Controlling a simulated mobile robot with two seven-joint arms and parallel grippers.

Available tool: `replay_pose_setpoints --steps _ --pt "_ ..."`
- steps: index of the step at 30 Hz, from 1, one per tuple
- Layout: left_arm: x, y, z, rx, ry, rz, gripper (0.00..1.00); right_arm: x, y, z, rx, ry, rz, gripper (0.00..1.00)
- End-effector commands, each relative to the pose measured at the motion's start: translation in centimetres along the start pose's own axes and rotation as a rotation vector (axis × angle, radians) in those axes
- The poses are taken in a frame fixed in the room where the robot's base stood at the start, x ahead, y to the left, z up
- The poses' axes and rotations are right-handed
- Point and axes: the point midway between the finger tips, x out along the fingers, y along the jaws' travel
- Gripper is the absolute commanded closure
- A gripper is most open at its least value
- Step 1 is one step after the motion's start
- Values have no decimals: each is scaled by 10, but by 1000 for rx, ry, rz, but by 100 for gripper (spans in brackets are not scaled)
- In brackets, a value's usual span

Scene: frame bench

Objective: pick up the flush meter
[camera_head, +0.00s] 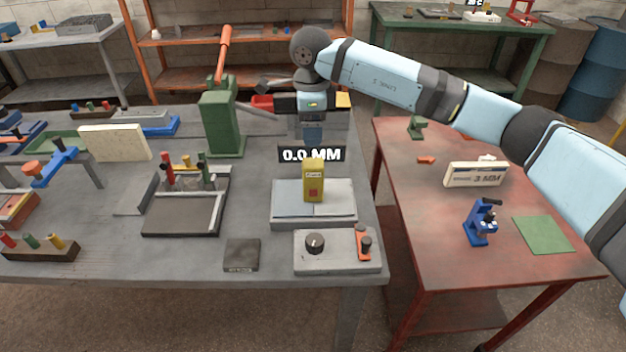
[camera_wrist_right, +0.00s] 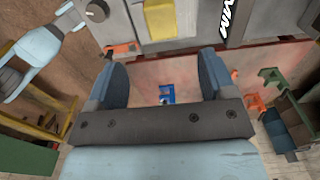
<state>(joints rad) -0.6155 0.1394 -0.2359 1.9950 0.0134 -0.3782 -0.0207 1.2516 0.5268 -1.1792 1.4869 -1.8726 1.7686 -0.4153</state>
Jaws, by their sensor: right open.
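The flush meter, taken to be the small yellow device (camera_head: 313,182) with a dark label and a red mark, stands upright on a light grey block (camera_head: 285,212) at the right of the grey bench. A dark display reading "0.0 MM" (camera_head: 312,155) shows just behind it. My right gripper (camera_head: 313,138) points down behind the device and display, open and apart from the device. In the right wrist view the open fingers (camera_wrist_right: 165,72) have nothing between them, and a yellow body (camera_wrist_right: 160,18) shows beyond them at the top. My left gripper is out of view.
A control box with a knob (camera_head: 337,252) and orange switch stands in front of the block. A green press (camera_head: 222,125) with an orange lever stands to the left.

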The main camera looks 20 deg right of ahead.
Motion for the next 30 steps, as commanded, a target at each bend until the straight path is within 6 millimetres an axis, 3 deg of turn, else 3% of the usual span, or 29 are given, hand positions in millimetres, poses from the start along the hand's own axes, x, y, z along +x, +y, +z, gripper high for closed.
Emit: replay_pose_setpoints --steps 7,17,24,30 --pt "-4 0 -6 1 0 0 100 46 1 1 1 -2 4 23" --pt "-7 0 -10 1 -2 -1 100 69 0 0 0 -3 4 23" --pt "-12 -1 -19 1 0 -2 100 104 -1 -2 1 -3 4 23" --pt "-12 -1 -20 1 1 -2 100 111 -1 -2 0 -5 1 23"
